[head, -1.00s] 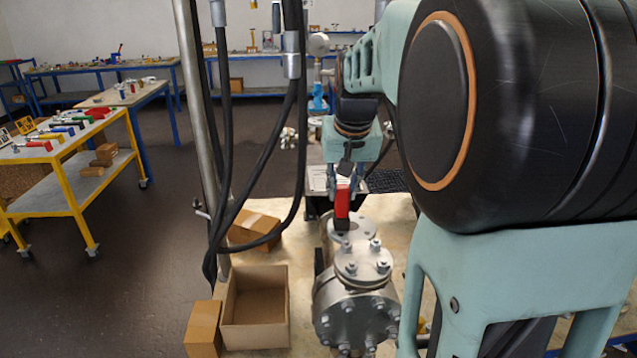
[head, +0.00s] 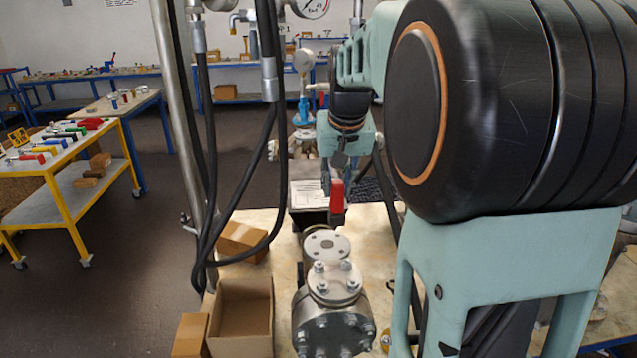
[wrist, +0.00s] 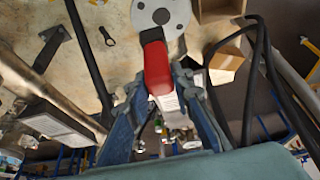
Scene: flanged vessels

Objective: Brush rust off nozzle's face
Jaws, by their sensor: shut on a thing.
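My gripper (head: 334,182) is shut on a brush with a red handle (head: 337,196); its dark bristle end points down. In the wrist view the red brush (wrist: 157,68) sits between the two fingers (wrist: 165,105). The nozzle's flange face (head: 326,245) is a grey disc with bolt holes and a central bore, at the far end of the bolted metal vessel (head: 334,310). The bristle end is just behind the flange's far edge in the head view and overlaps the edge of the flange face (wrist: 160,8) in the wrist view. I cannot tell whether they touch. No rust is clearly discernible.
An open cardboard box (head: 241,318) and closed cartons (head: 240,238) stand left of the vessel on the worktop. Black hoses (head: 262,170) and a metal post (head: 180,120) hang or stand at the left. A document-topped case (head: 312,197) lies behind the flange.

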